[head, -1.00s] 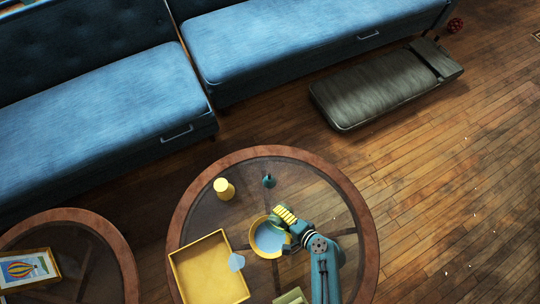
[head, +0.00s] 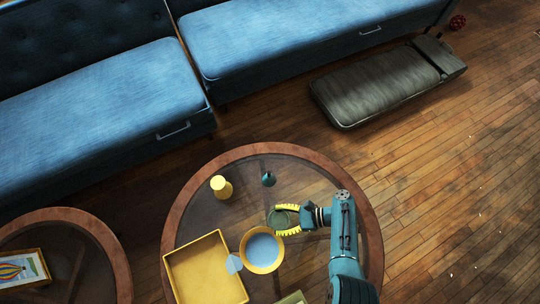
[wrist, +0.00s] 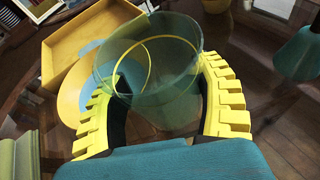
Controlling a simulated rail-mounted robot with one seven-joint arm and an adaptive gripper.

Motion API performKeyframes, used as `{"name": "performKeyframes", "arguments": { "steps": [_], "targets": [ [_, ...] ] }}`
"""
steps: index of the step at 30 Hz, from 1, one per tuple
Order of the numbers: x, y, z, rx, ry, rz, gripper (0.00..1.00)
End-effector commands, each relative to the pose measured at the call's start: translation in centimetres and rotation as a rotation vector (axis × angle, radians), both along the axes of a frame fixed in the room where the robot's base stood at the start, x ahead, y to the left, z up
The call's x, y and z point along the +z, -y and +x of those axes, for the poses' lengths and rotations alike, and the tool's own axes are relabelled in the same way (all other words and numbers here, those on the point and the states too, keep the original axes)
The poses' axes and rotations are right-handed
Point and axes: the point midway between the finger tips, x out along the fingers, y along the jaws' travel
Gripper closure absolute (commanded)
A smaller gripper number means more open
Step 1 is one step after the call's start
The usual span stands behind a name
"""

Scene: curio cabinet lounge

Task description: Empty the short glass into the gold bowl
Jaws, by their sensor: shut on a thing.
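My gripper (head: 272,220) is shut around the short glass (head: 281,217), a clear greenish tumbler held roughly upright above the round table. In the wrist view the glass (wrist: 150,75) sits between the yellow fingers (wrist: 160,62). It is see-through and looks empty, though its bottom is hard to make out. The gold bowl (head: 244,256) stands on the table just in front and left of the glass, with a pale blue surface (head: 262,249) inside. In the wrist view the bowl (wrist: 67,103) is behind and left of the glass, partly covered by it.
A yellow tray (head: 205,275) lies left of the bowl, with a pale blue flat piece (head: 234,264) between them. A yellow shaker-like object (head: 221,187) and a small teal object (head: 268,179) stand behind.

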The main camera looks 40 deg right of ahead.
Motion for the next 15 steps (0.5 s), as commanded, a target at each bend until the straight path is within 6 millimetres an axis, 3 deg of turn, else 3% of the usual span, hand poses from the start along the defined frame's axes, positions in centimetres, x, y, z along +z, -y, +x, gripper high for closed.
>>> {"name": "performKeyframes", "arguments": {
  "steps": [15],
  "targets": [
    [3.5, 3.9, 1.5, -0.002, 0.003, -0.006, 0.72]
  ]
}}
